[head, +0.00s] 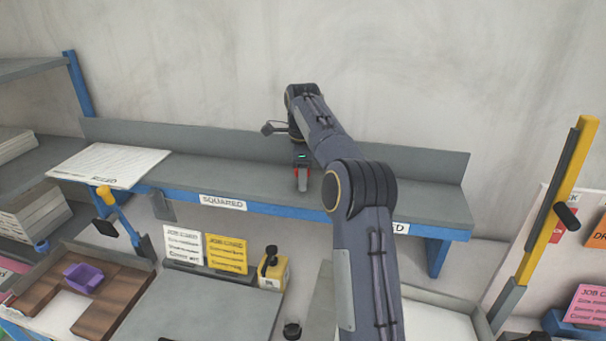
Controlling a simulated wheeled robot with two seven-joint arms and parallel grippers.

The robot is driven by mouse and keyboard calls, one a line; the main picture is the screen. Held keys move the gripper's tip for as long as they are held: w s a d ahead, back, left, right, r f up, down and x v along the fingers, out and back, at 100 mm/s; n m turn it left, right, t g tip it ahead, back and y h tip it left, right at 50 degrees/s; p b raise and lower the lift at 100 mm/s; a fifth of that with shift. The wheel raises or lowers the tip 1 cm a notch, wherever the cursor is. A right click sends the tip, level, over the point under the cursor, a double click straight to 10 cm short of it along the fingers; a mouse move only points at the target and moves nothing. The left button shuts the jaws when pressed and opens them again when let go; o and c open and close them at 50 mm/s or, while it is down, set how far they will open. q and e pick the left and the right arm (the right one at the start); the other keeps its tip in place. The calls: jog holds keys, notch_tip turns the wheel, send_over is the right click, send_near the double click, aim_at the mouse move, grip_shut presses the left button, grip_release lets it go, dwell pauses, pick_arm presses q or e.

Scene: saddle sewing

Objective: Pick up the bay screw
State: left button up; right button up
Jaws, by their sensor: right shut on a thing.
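My right gripper (302,180) points down at the grey shelf (250,178), close to its front edge and right of the SQUARED label. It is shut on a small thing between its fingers. That thing is almost wholly hidden and reads as the bay screw, though I cannot make out its shape. Red and pale parts show at the fingertips. I cannot tell whether the thing touches the shelf. My left gripper is not in view.
A white board (108,165) lies on the shelf's left end. A yellow post (558,205) rises at the right.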

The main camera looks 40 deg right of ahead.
jog(key=shift+w, duration=0.1)
jog(key=shift+c, duration=0.8)
jog(key=shift+r, duration=0.15)
jog(key=shift+r, duration=0.3)
notch_tip(320, 180, up, 2)
jog(key=shift+r, duration=0.1)
jog(key=s+a+r+b, duration=0.2)
jog(key=s+a+r, duration=0.3)
jog(key=a+r, duration=0.5)
jog(key=a, duration=0.3)
